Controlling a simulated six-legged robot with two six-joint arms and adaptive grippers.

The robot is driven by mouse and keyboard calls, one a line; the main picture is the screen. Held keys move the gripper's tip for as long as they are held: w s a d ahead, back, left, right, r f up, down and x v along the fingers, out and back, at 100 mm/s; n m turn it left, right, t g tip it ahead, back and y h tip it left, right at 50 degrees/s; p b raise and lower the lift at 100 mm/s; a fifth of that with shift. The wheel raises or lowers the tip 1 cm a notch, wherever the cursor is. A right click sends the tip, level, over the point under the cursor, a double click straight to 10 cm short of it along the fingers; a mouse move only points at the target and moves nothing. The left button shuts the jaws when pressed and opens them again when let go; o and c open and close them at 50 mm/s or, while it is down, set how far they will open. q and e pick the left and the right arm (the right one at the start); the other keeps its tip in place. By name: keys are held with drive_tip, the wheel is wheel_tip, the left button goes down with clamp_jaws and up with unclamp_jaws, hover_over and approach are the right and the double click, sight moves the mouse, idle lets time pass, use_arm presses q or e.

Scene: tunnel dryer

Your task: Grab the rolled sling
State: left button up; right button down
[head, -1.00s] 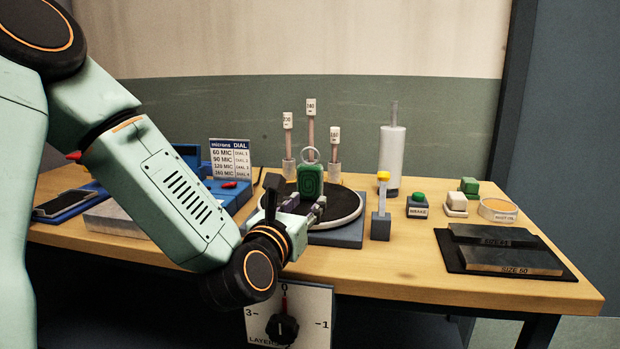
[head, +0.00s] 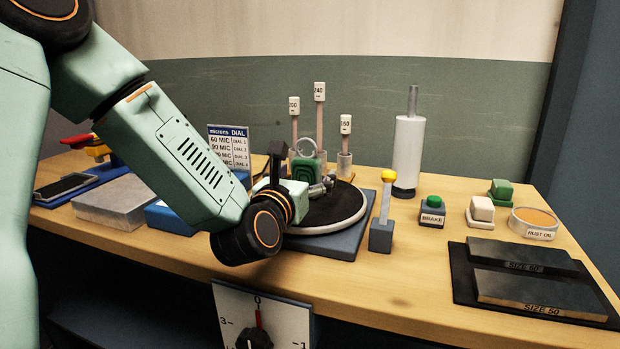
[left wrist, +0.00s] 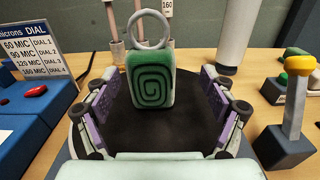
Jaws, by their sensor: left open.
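The rolled sling (head: 308,163) is a green and pale block with a spiral on its face and a metal ring on top. It stands upright on a dark round turntable (head: 336,210). In the head view my left gripper (head: 312,186) is in front of it and hides its lower part. In the left wrist view the rolled sling (left wrist: 152,82) shows in full, between the lines of the two open purple-padded fingers (left wrist: 158,92), with a gap on each side. The fingers hold nothing. My right gripper is not in view.
Several labelled posts (head: 319,118) stand behind the sling, and a white cylinder (head: 407,150) behind right. A yellow-knobbed lever (head: 382,230) is close on the right. A microns sign (head: 228,145) and blue box stand left. A brake button (head: 432,212) and size plates (head: 520,255) lie farther right.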

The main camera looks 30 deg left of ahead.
sight(303, 171)
use_arm(q)
drive_tip(key=w+a, duration=0.2)
drive_tip(key=w, duration=0.1)
drive_tip(key=shift+w+a+f+b, duration=0.1)
drive_tip(key=shift+w+a+b, duration=0.15)
drive_tip(key=shift+b, duration=0.05)
drive_tip(key=shift+d, duration=0.4)
drive_tip(key=shift+a, duration=0.35)
drive_tip(key=c, duration=0.3)
drive_tip(key=shift+d, duration=0.3)
drive_tip(key=c, duration=0.5)
drive_tip(key=shift+a, duration=0.15)
drive_tip(key=c, duration=0.7)
drive_tip(key=shift+o, duration=0.2)
